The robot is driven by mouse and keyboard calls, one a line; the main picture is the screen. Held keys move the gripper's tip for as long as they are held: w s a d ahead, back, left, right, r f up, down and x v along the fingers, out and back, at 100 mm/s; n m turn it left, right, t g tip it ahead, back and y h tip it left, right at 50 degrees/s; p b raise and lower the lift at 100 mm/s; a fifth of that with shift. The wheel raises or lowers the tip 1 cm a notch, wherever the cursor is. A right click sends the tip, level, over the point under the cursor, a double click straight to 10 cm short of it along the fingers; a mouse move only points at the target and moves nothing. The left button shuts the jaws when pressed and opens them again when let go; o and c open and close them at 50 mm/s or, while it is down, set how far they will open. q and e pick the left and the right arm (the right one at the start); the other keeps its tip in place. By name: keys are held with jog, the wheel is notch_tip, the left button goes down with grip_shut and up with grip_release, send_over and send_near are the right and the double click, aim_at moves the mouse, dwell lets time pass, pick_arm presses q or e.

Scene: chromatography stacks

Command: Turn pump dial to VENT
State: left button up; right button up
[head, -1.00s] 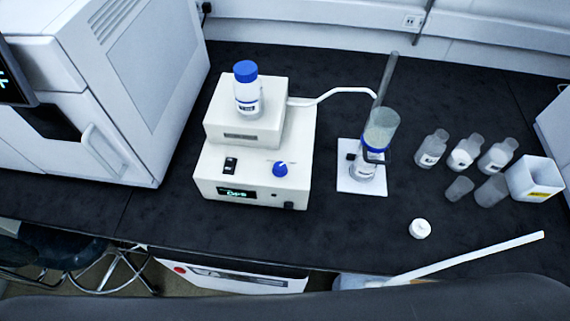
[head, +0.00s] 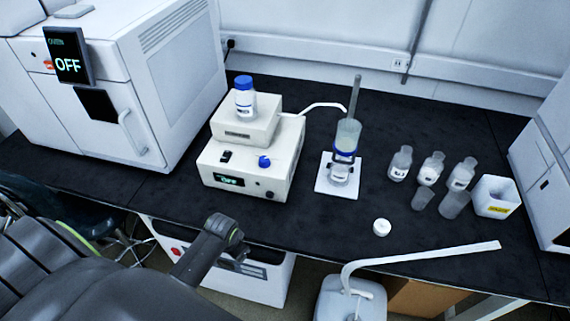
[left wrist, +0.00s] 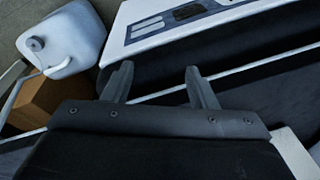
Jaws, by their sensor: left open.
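The pump (head: 248,178) is a white box on the black bench, with a display reading OFF (head: 229,180) and a rocker switch on its top. Its blue dial (head: 264,162) sits on the top near the front right; I cannot read any marks around it. My left gripper (head: 249,265) is in front of the bench edge, below and apart from the pump. In the left wrist view the left gripper (left wrist: 160,82) is open and empty, its two fingers apart. My right gripper is not in view.
A blue-capped bottle (head: 244,98) stands on the pump's raised rear block. A clamped glass column (head: 346,138) stands right of the pump, joined by a white tube. Several bottles and a loose white cap (head: 382,227) are further right. An oven (head: 130,90) stands left.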

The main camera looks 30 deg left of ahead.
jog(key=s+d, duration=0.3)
pick_arm(q)
jog(key=w+r, duration=0.3)
jog(key=w+r+m, duration=0.1)
jog(key=w+r, duration=0.2)
jog(key=w+r+m, duration=0.1)
jog(key=w+r, duration=0.1)
jog(key=w, duration=0.2)
jog(key=shift+r+g+p, duration=0.3)
jog(key=shift+r, duration=0.1)
jog(key=w+a+r+m, duration=0.2)
jog(key=w+r+m, duration=0.1)
jog(key=w+r, duration=0.8)
notch_tip(320, 180, up, 12)
jog(key=r+m+g+h, duration=0.1)
jog(key=m, duration=0.1)
send_over(264, 159)
jog(key=shift+n, duration=0.3)
notch_tip(264, 159, down, 9)
jog(key=b, duration=0.8)
jog(key=shift+w+b, duration=0.1)
jog(key=shift+b, duration=0.2)
notch_tip(264, 159, down, 8)
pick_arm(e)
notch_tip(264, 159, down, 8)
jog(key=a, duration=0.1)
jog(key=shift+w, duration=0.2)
